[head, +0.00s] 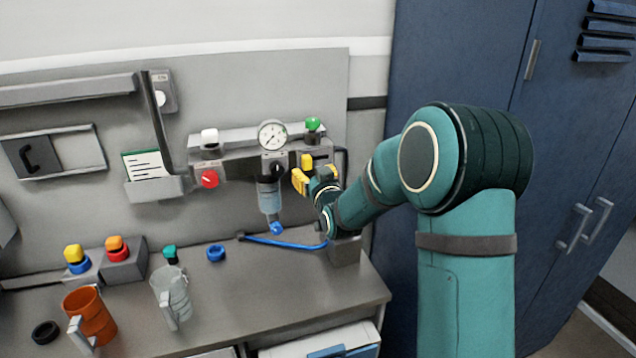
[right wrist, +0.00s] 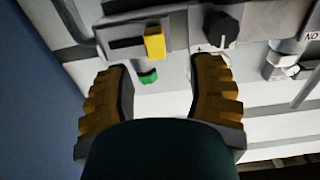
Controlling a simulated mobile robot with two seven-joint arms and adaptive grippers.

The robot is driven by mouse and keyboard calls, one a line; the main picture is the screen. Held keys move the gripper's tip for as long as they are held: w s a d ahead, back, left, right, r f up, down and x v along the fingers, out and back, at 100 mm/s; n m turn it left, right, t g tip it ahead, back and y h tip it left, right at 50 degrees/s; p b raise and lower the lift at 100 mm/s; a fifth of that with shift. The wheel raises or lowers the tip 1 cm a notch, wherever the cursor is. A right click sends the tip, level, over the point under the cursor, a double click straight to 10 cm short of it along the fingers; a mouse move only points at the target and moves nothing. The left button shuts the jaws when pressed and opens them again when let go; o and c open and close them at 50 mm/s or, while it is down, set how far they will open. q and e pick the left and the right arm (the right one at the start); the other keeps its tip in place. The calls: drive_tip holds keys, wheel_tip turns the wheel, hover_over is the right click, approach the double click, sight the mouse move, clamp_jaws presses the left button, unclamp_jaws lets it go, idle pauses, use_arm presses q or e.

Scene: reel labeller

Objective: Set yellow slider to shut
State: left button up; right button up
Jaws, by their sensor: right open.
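The yellow slider (head: 307,161) is a small upright block on the grey panel unit, below the green knob. In the right wrist view, the yellow slider (right wrist: 154,42) stands at the right end of a dark horizontal slot, the end nearer the black knob; that view looks turned over. My right gripper (head: 314,175) is just in front of and below the slider in the head view. In the right wrist view its yellow-padded fingers are apart, with nothing between them, and the slider lies beyond the fingertips. My left gripper is not in view.
A black knob (right wrist: 220,30) sits beside the slot. A green knob (head: 313,124), a gauge (head: 272,135) and a red knob (head: 209,179) are close by. A clear filter bowl (head: 269,196) hangs left of my gripper. Mugs and buttons stand on the bench at left.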

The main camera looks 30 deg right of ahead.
drive_tip(key=v, duration=0.4)
drive_tip(key=shift+s+a, duration=0.15)
drive_tip(key=shift+s, duration=0.2)
drive_tip(key=s+a+f+g+y, duration=0.1)
drive_tip(key=a+f, duration=0.3)
drive_tip(key=f, duration=0.4)
drive_tip(key=s+a+f+g+y+b, duration=0.1)
drive_tip(key=s+a+f+g+y, duration=0.1)
drive_tip(key=f, duration=0.7)
drive_tip(key=s+a+f+g+y, duration=0.1)
drive_tip(key=s+a+f+g, duration=0.2)
drive_tip(key=a+f, duration=0.4)
drive_tip(key=shift+s+a+f+n+g, duration=0.1)
drive_tip(key=shift+a+f+n+g, duration=0.05)
drive_tip(key=shift+f+g, duration=0.3)
drive_tip(key=shift+s+a+f+n+g, duration=0.1)
drive_tip(key=shift+f+n+g, duration=0.05)
drive_tip(key=shift+f+g, duration=0.35)
drive_tip(key=s+a+f+g+y, duration=0.2)
drive_tip(key=s+a+f+g, duration=0.2)
drive_tip(key=s, duration=0.5)
drive_tip(key=s+a+f+g+y+b, duration=0.1)
drive_tip(key=s+a+f+g+y, duration=0.1)
drive_tip(key=s+a+f, duration=0.6)
drive_tip(key=shift+s+a+f+g, duration=0.3)
drive_tip(key=shift+s+f+g, duration=0.2)
drive_tip(key=shift+f+g, duration=0.4)
